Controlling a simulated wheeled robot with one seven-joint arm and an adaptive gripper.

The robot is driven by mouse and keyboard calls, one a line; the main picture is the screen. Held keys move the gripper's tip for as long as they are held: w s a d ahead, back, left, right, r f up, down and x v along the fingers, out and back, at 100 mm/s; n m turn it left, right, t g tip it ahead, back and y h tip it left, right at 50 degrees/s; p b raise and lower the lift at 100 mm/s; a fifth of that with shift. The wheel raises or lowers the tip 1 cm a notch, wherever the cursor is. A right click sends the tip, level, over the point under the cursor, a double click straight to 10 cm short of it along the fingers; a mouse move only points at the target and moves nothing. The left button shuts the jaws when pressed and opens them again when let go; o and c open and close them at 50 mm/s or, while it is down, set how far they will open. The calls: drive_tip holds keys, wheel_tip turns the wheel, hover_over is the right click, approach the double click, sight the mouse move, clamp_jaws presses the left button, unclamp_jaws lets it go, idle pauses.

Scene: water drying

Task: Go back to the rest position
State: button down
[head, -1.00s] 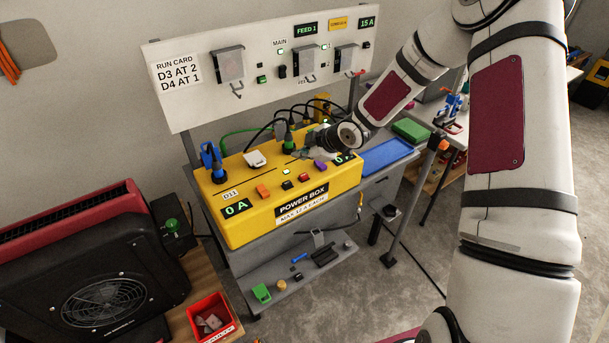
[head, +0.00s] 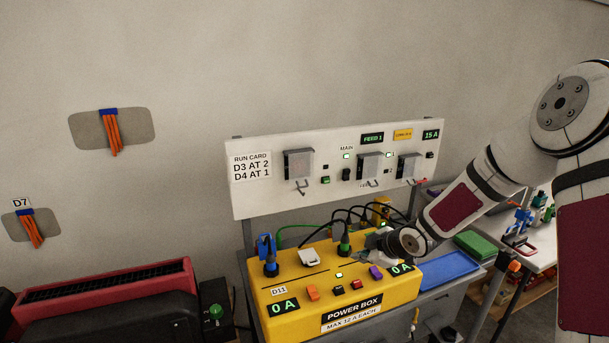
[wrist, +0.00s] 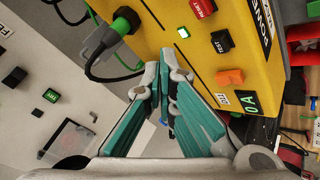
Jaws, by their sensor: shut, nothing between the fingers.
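My gripper (head: 370,241) is at the right rear of the yellow power box (head: 290,322), just right of a black-and-green plug (head: 344,238). In the wrist view my gripper (wrist: 160,75) has its teal-padded fingers drawn together with nothing between them. The yellow box (wrist: 205,25) and the plug (wrist: 122,24), with its cable, show beyond the fingertips. Whether the fingers touch the box is unclear. My arm reaches in from the right.
A white panel (head: 270,205) with several switches stands behind the box. A blue plug (head: 269,258) sits at the box's left. A blue tray (head: 448,270) and green block (head: 475,245) lie to the right. A red-and-black blower (head: 100,300) stands at lower left.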

drive_tip(key=s+d+r+m+g+h, duration=0.1)
drive_tip(key=s+d+r+m+h, duration=0.2)
drive_tip(key=s+r, duration=0.6)
drive_tip(key=s+d+r+m+h, duration=0.1)
drive_tip(key=s+r+m+h, duration=0.4)
drive_tip(key=r, duration=0.7)
drive_tip(key=s+a+r+m+y, duration=0.2)
drive_tip(key=s+r+m, duration=0.1)
drive_tip(key=s, duration=0.9)
drive_tip(key=s+a+r+m+g+y, duration=0.1)
drive_tip(key=s+a+r+m+y, duration=0.1)
drive_tip(key=s, duration=0.9)
drive_tip(key=shift+s+r+m, duration=0.35)
drive_tip(key=shift+r+m, duration=0.15)
drive_tip(key=shift+m, duration=0.2)
drive_tip(key=shift+a, duration=0.2)
